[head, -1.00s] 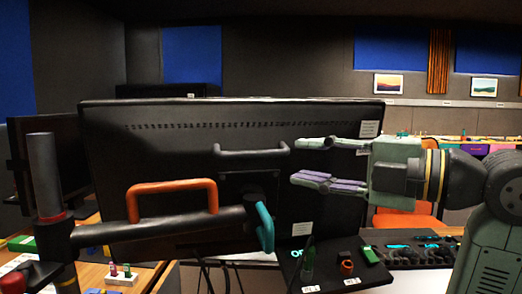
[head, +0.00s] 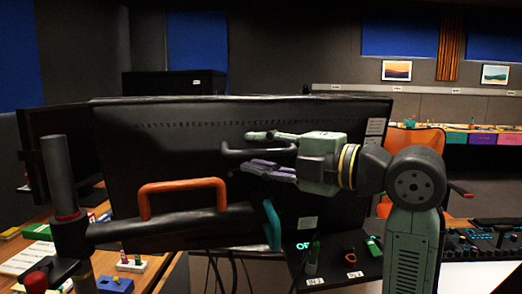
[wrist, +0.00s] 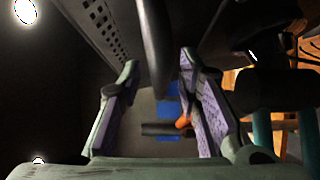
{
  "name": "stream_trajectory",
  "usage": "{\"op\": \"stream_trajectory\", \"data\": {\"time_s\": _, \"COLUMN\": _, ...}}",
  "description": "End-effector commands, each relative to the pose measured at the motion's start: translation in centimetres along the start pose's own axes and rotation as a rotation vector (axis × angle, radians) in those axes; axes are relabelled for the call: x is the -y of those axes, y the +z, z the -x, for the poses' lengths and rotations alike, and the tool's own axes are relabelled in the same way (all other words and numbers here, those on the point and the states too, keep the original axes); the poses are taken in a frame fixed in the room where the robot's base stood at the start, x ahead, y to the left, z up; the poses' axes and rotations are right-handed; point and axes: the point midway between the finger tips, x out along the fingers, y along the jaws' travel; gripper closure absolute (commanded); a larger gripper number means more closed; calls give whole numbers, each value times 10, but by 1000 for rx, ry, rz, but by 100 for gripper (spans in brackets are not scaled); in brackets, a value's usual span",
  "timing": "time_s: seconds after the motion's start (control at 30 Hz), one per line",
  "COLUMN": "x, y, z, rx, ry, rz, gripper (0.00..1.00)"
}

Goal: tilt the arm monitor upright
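The arm monitor (head: 215,185) is seen from behind in the head view, a wide black panel with a row of vents along its top. A black bar handle (head: 231,152) sits on its back. My gripper (head: 252,151) is at this handle, with one finger above and one below it. In the wrist view the handle (wrist: 155,45) runs between the two spread fingers of my gripper (wrist: 158,75), with gaps showing on both sides. The fingers partly hide the handle's right part in the head view.
A dark support arm (head: 160,230) with an orange handle (head: 183,186) and a teal handle (head: 271,224) lies below my gripper. A grey post (head: 59,175) stands at left. A black tray (head: 345,263) with small items is below right.

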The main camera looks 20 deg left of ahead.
Motion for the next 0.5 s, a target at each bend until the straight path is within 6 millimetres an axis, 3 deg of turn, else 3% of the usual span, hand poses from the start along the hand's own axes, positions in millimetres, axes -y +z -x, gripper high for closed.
{"op": "stream_trajectory", "data": {"time_s": 0.13, "x": 0, "y": 0, "z": 0, "rx": 0, "ry": 0, "rz": 0, "gripper": 70}}
{"op": "stream_trajectory", "data": {"time_s": 0.5, "x": 0, "y": 0, "z": 0, "rx": -1, "ry": 0, "rz": 0, "gripper": 95}}
